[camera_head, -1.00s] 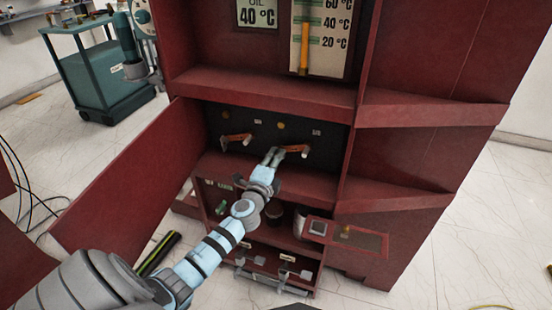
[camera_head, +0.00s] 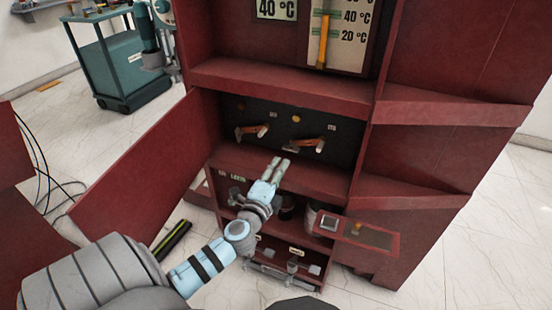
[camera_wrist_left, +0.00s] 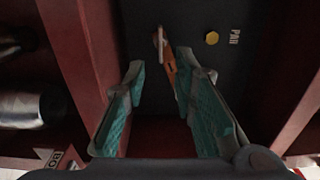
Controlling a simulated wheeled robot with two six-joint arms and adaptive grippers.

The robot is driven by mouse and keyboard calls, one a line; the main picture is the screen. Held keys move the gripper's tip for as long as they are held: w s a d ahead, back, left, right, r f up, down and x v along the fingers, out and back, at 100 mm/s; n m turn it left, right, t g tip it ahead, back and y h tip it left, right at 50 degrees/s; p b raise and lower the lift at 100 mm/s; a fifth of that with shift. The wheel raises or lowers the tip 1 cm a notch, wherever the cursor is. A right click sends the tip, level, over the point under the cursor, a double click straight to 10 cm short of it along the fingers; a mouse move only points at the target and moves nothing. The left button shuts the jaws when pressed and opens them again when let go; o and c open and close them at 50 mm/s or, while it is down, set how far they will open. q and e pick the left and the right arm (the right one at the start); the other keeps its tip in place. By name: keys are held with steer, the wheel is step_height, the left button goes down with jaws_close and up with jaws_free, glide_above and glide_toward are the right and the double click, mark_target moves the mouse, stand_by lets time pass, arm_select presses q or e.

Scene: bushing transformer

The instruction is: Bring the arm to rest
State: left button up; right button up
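My left gripper (camera_head: 277,164) is in front of the red cabinet (camera_head: 280,85), just below and to the left of the right orange handle (camera_head: 306,145) in the picture. In the left wrist view its two teal-padded fingers (camera_wrist_left: 161,68) stand apart with nothing held between them. The left orange handle (camera_head: 252,131) sits on the same dark panel. My right gripper is in neither view.
An open red door (camera_head: 140,180) stands left of my arm. Below the gripper is a shelf with jars (camera_head: 286,207), and a small red ledge (camera_head: 356,236) juts out at the right. A teal cart (camera_head: 125,70) stands at the back left. Pale floor shows at the lower right.

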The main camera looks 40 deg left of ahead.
arm_select(q)
steer(key=v, duration=0.3)
steer(key=shift+s, duration=0.1)
steer(key=shift+d, duration=0.1)
